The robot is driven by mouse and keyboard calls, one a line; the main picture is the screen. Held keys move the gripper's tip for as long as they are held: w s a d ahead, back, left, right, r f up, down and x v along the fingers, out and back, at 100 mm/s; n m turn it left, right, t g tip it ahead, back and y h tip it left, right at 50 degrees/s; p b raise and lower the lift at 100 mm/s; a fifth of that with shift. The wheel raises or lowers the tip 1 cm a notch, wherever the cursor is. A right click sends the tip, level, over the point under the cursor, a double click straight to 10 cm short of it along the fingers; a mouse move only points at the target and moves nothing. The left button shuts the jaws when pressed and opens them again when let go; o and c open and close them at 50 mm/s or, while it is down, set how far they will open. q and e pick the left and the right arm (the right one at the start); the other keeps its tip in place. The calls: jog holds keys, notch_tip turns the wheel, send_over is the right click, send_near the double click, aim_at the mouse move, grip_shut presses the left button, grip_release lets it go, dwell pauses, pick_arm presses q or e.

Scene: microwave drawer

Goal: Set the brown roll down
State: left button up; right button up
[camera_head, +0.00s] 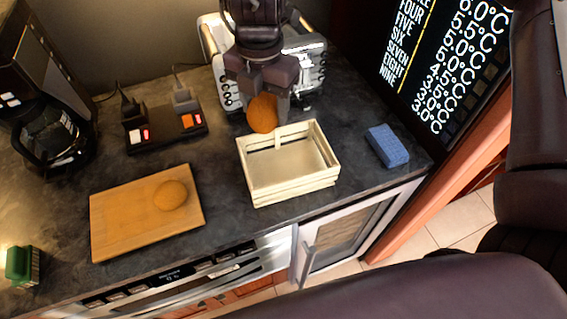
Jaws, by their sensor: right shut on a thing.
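A brown roll (262,115) is between the fingers of my right gripper (264,104), which is shut on it. The gripper comes down from the top of the head view and holds the roll at the far edge of a pale wooden crate (294,190). The roll overlaps the crate's far rim in the picture; I cannot tell whether they touch. The visible crate floor is bare. A second brown roll (171,195) lies on a wooden cutting board (120,222) at the left. My left gripper is not in view.
A silver toaster (310,62) stands behind the gripper. A black power strip (168,131) with plugs and a coffee maker (50,130) are at the left. A blue sponge (388,146) lies right of the crate. The dark counter (225,225) is bare between board and crate.

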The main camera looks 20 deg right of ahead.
send_over(269, 175)
notch_tip(269, 175, down, 15)
jog(key=shift+s+f, duration=0.1)
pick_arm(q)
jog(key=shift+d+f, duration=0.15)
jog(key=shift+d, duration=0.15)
pick_arm(e)
jog(key=shift+f, duration=2.3)
jog(key=shift+f+b, duration=0.2)
jog(key=shift+b, duration=0.15)
jog(key=o, duration=1)
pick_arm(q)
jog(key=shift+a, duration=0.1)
pick_arm(e)
jog(key=shift+r, duration=0.25)
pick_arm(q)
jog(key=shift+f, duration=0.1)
pick_arm(e)
notch_tip(269, 175, up, 12)
